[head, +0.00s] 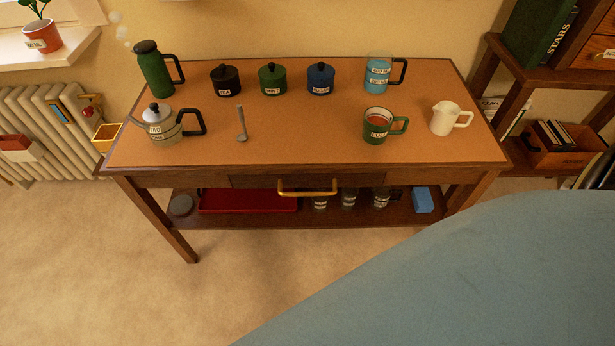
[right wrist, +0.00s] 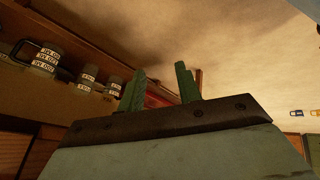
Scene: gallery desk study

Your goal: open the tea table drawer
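The wooden tea table (head: 300,134) stands in the head view with an orange-brown top. Its dark drawer front (head: 256,182) sits under the top's front edge and appears closed. A brass bar handle (head: 308,193) sticks out from the drawer front. My right gripper (right wrist: 160,85) shows in the right wrist view with two green fingers apart and nothing between them. It is apart from the drawer handle, which I cannot make out for sure in that view. My left gripper is in neither view.
The top holds a green flask (head: 154,72), teapot (head: 162,127), several canisters and mugs, and a cream jug (head: 446,119). The lower shelf holds a red tray (head: 248,201), labelled jars and a blue block (head: 422,200). A large blue-grey surface, my own body, hides the lower right. Floor is clear in front.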

